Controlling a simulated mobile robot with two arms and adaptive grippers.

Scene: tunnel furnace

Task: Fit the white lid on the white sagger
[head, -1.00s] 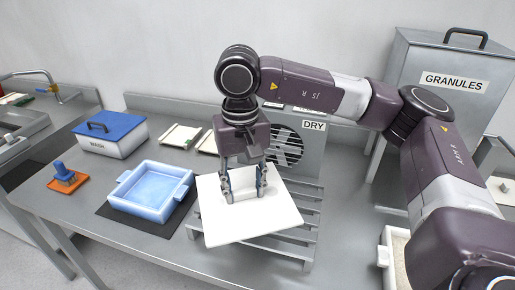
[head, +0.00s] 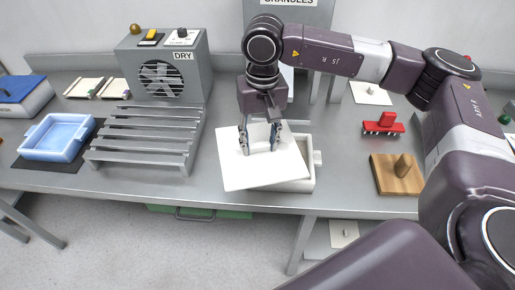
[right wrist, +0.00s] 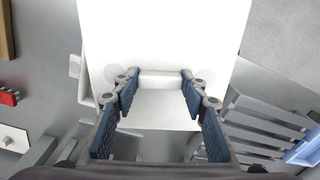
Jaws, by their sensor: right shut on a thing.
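The white lid (head: 238,168) is a flat square plate with a raised grip bar (right wrist: 160,77) in the middle. My right gripper (head: 273,148) is shut on this bar; the lid (right wrist: 165,35) fills the upper middle of the right wrist view. The white sagger (head: 306,170) stands on the bench below the lid, mostly hidden by it. Its right side and a side lug show past the lid, which lies offset to the left and turned relative to it. I cannot tell whether lid and sagger touch. My left gripper is not in view.
Left of the lid is a slatted metal rack (head: 140,135) before the DRY fan box (head: 190,75). A blue tray (head: 52,140) is farther left. The bench's front edge is close.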

